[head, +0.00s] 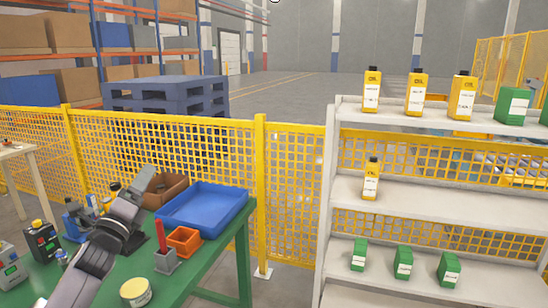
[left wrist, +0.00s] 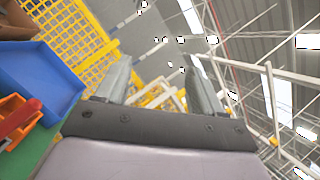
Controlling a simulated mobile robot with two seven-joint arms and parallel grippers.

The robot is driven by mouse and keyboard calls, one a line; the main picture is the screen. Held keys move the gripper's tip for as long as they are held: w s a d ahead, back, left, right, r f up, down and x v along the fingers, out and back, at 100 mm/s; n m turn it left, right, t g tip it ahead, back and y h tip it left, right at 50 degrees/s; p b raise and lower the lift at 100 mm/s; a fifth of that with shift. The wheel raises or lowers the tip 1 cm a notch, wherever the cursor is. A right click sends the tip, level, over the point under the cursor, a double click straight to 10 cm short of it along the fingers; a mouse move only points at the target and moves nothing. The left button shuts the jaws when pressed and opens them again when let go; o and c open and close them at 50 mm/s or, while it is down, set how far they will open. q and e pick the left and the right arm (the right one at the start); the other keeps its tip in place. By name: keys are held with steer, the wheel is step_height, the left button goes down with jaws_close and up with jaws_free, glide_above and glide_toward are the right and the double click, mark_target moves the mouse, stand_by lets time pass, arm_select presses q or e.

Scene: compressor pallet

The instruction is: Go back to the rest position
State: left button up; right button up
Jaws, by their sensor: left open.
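My left gripper (head: 139,183) is raised over the green workbench (head: 190,284) in the head view, its arm coming in from the lower left. In the left wrist view its two fingers (left wrist: 157,85) stand apart with nothing between them. Behind them show yellow fencing and the ceiling. My right gripper is in neither view.
A blue tray (head: 205,207), an orange bin (head: 184,241), a brown box (head: 165,189) and a tin (head: 135,292) sit on the bench near my left arm. Yellow mesh fence (head: 290,190) runs behind. A white shelf (head: 430,200) with oil bottles and green boxes stands right.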

arm_select(q)
steer(key=w+a+f+n+g+y, duration=0.1)
steer(key=a+f+n+g+y, duration=0.2)
steer(key=n, duration=0.9)
steer(key=a+f+n+g+y, duration=0.2)
steer(key=f+n, duration=0.3)
steer(key=n, duration=0.7)
steer(key=s+d+f+g+h, duration=0.2)
steer(key=s+d+f, duration=0.3)
steer(key=s+f, duration=0.45)
steer(key=s+d+f+g+h, duration=0.1)
steer(key=s+d+f, duration=0.45)
steer(key=f, duration=0.65)
steer(key=s+d+f+g, duration=0.2)
steer(key=s+d+f, duration=0.1)
steer(key=s, duration=0.8)
steer(key=s+d+f+g+h, duration=0.1)
steer(key=s+f, duration=0.4)
steer(key=s, duration=0.7)
steer(key=d+g, duration=0.1)
steer(key=d, duration=0.1)
steer(key=shift+d+f+n, duration=0.25)
steer(key=shift+d+n, duration=0.05)
steer(key=shift+n, duration=0.1)
